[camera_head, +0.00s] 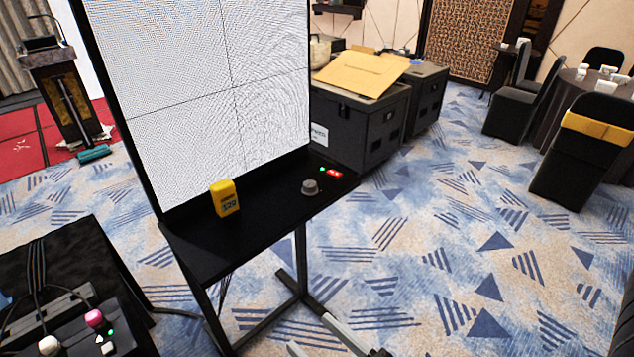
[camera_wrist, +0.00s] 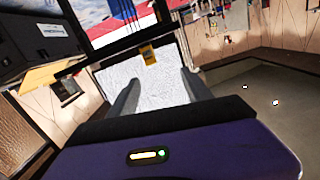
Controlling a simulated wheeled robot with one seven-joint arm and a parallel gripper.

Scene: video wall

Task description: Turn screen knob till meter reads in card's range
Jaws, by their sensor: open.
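The large white screen (camera_head: 200,85) shows a fine moiré pattern and thin dark lines. On the black shelf (camera_head: 262,212) below it, a grey knob (camera_head: 310,187) sits near the right end. A small green light and a red lit piece (camera_head: 334,172) are beside the knob. A small yellow block (camera_head: 225,198) with markings too small to read stands upright at the shelf's left. The wrist view looks upside down; it shows the screen (camera_wrist: 152,92) and the yellow block (camera_wrist: 148,54). My gripper (camera_wrist: 160,74) is open and empty, away from the shelf. I cannot clearly identify the card.
A black table (camera_head: 70,245) at the lower left carries cables and a box with pink and white knobs. Black equipment cases (camera_head: 368,125) stand behind the shelf's right end, with a brown sheet (camera_head: 360,72) on top.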

